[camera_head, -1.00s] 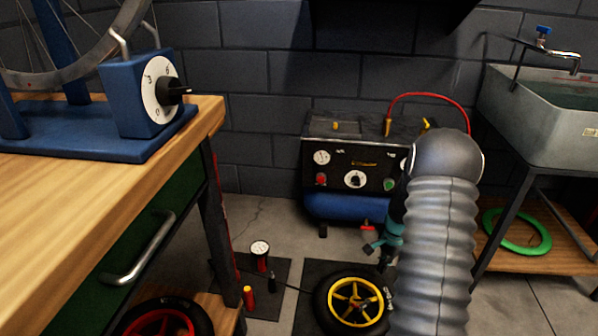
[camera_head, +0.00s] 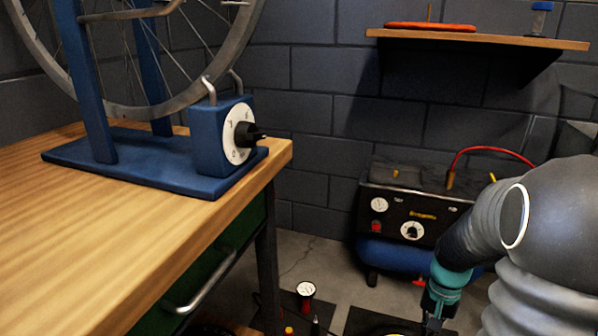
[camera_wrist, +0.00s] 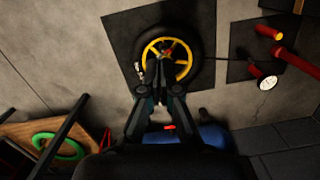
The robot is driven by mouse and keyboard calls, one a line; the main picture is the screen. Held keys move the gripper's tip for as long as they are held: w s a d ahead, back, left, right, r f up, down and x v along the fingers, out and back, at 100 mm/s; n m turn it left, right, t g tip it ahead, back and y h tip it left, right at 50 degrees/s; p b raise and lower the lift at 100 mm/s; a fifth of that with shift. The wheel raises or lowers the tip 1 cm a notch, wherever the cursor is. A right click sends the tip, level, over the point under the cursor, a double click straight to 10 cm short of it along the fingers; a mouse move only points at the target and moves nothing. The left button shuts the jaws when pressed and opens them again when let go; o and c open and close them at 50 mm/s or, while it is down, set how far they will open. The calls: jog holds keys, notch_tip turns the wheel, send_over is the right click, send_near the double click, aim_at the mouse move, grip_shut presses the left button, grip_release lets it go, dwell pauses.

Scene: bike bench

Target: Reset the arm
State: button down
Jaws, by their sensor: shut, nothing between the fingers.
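My arm reaches in from the right of the head view, and my gripper (camera_head: 434,312) points down over the floor, its tips near the lower edge of the picture. In the wrist view my gripper (camera_wrist: 162,68) is shut and empty, its fingers meeting in front of a wheel with yellow spokes (camera_wrist: 182,70). The wheel lies on a dark mat (camera_wrist: 120,28) on the floor. The fingers hide part of the wheel, and I cannot tell how far above it they are.
A wooden bench (camera_head: 130,235) with a blue wheel stand (camera_head: 205,180) is at left. A compressor (camera_head: 405,215) stands by the wall behind my arm. A wall shelf (camera_head: 480,40) is above it. A floor pump (camera_head: 306,290) stands between bench and mat. A green ring (camera_wrist: 57,147) lies on a low wooden shelf.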

jog(key=s+a+r+n+t, duration=0.2)
jog(key=s+a+r, duration=0.2)
jog(key=r, duration=0.3)
jog(key=s+a+r+n+t+p, duration=0.1)
jog(key=s+a+r+n+t, duration=0.1)
jog(key=s+a+r, duration=0.2)
jog(key=s+a+r+n+t+p, duration=0.1)
jog(key=s+a+r, duration=0.4)
jog(key=r, duration=0.5)
jog(key=shift+s+n+t+h, duration=0.3)
jog(key=shift+n+t+h, duration=0.1)
jog(key=shift+t, duration=0.4)
